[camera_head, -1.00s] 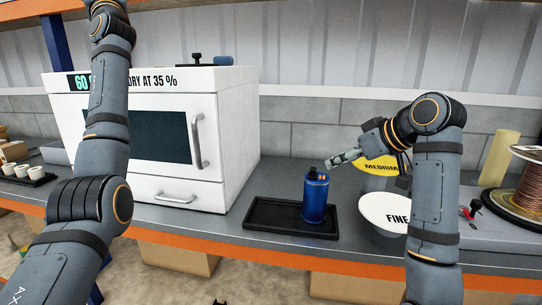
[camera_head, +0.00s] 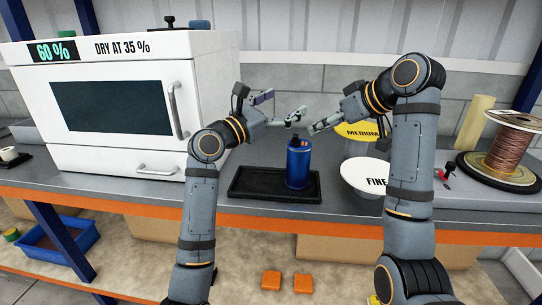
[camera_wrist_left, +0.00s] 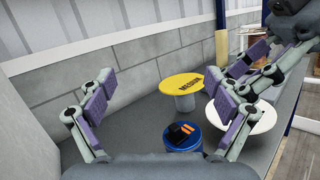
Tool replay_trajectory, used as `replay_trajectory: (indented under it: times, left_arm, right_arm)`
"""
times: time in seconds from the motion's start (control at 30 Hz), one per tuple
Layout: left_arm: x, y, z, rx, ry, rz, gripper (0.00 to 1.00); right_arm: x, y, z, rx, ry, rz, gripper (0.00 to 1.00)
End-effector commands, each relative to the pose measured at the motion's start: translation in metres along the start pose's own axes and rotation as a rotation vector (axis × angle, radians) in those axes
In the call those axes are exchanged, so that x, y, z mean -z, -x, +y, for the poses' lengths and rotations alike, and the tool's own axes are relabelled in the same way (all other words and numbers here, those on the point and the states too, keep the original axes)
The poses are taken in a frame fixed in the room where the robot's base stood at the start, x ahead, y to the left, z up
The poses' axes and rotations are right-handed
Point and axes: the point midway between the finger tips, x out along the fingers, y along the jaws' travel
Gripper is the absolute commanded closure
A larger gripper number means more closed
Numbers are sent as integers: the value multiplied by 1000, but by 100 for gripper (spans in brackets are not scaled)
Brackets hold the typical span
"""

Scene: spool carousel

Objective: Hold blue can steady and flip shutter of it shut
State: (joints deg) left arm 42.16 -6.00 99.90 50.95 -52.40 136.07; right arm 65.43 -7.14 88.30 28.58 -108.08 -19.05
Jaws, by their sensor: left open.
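The blue can (camera_head: 298,165) stands upright on a black tray (camera_head: 245,188). In the left wrist view, its round top (camera_wrist_left: 182,137) carries a small black piece with orange marks; whether this shutter is open is hard to tell. My left gripper (camera_head: 282,108) is open and empty above the can; its spread fingers (camera_wrist_left: 165,110) show on either side of the can's top in the wrist view. My right gripper (camera_head: 318,127) is above and right of the can, with its fingertips near the left gripper's. Its jaws overlap in view, so their opening is unclear.
A white dryer box (camera_head: 120,110) stands left of the tray. A yellow MEDIUM disc (camera_head: 362,131) and a white FINE disc (camera_head: 358,178) stand right of the can. A copper wire spool (camera_head: 508,152) is at the far right. The tray's left part is clear.

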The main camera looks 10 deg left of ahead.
Motion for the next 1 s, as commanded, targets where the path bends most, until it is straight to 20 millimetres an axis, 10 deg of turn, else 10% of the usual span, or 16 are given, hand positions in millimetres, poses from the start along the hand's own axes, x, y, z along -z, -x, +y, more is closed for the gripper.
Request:
replay_trajectory:
  times: [0.1,0.3,0.67,1.0]
  left_arm:
    - [69,34,-16,20,109,81,9]
    - [138,75,-35,30,183,190,9]
    - [158,82,-42,33,204,223,9]
    - [171,20,-45,34,204,221,9]
  right_arm:
    - [0,0,0,0,0,0,62]
    - [0,0,0,0,0,0,62]
    - [0,0,0,0,0,0,62]
    - [0,0,0,0,0,0,62]
